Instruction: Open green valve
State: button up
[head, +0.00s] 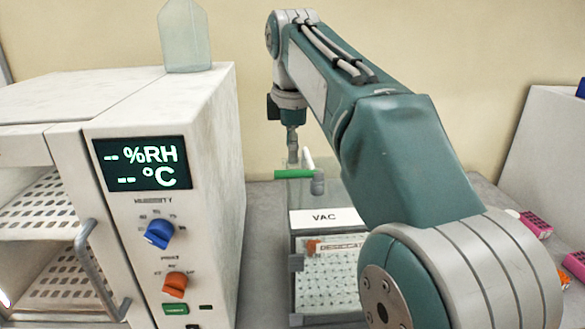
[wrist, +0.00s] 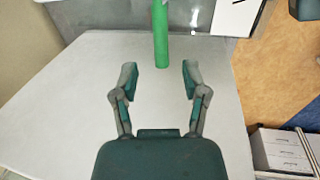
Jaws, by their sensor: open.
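The green valve handle (head: 294,174) is a bar lying roughly level above the clear desiccator cabinet marked VAC (head: 325,217), next to a grey fitting. In the wrist view the green handle (wrist: 161,42) points toward my gripper (wrist: 160,80), centred between the fingers and just beyond their tips. The fingers are apart with nothing between them. In the head view my gripper (head: 293,150) hangs behind or above the handle, partly hidden by the arm and wrist; I cannot tell whether it touches.
A white humidity chamber (head: 222,190) with a display and knobs stands at left, a clear bottle (head: 185,38) on top. Pink racks (head: 537,224) lie at right by a white unit (head: 545,150). The wrist view shows bare grey bench (wrist: 75,110) around the gripper.

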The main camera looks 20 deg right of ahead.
aim_at(289, 172)
jog(key=f, duration=0.3)
jog(key=w+f, duration=0.1)
jog(key=shift+a+f, duration=0.2)
jog(key=shift+f, duration=0.2)
jog(key=shift+d+f, duration=0.2)
jog(key=shift+d, duration=0.4)
jog(key=shift+a, duration=0.55)
grip_shut()
